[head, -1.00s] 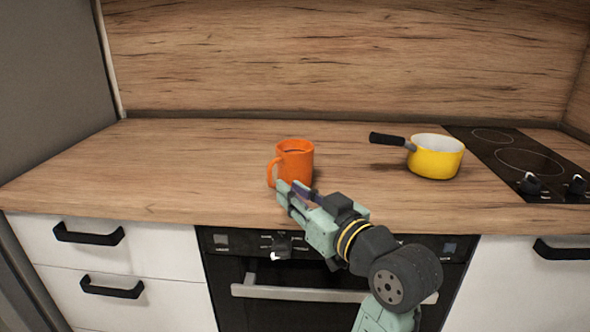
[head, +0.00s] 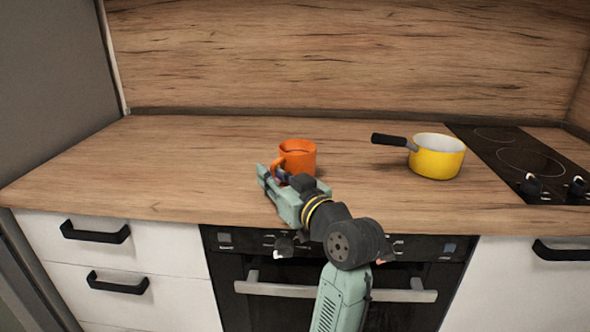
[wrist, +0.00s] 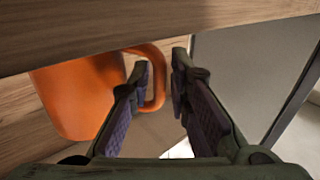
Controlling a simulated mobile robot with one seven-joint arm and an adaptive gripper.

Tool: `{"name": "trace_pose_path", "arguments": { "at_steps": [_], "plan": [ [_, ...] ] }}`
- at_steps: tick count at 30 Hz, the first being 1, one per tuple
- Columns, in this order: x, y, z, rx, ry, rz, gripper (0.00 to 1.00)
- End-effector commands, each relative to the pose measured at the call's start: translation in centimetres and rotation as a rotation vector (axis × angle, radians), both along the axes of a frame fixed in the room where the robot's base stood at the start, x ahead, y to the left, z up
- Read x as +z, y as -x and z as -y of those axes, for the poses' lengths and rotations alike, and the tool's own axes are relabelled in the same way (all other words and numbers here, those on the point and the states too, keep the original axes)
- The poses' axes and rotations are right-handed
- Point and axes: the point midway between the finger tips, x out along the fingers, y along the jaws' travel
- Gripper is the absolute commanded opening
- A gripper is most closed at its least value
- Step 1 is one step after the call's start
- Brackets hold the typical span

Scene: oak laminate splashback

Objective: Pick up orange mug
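The orange mug (head: 300,157) stands upright on the wooden counter, its handle toward the left front. My gripper (head: 271,176) is low at the mug's front left, beside the handle, and covers part of the mug's lower side. In the wrist view the mug (wrist: 78,98) is at the left. Its handle (wrist: 158,88) shows in the gap between the two fingers of my gripper (wrist: 160,62). The left finger overlaps the handle's loop; I cannot tell whether it is inside it. The fingers are apart, with no clear grip on the handle.
A yellow saucepan (head: 437,160) stands to the right, its black handle pointing left toward the mug. A black cooktop (head: 515,160) lies beyond it. The wooden splashback (head: 340,60) closes the back. The counter's left side is clear.

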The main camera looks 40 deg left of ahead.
Motion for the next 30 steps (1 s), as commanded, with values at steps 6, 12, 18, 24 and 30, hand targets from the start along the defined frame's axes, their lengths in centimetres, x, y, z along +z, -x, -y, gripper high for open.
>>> {"name": "trace_pose_path", "arguments": {
  "at_steps": [6,12,18,24,30],
  "plan": [
    [0.02,0.01,0.03,0.0,0.0,0.0,0.02],
    [0.03,0.01,0.04,0.0,0.0,0.0,0.0],
    [0.03,0.02,0.05,0.0,0.0,0.0,0.0],
    [0.03,0.02,0.05,0.0,-0.001,0.0,0.0],
    [0.2,0.05,0.08,0.0,-0.003,0.003,0.0]
  ]
}}
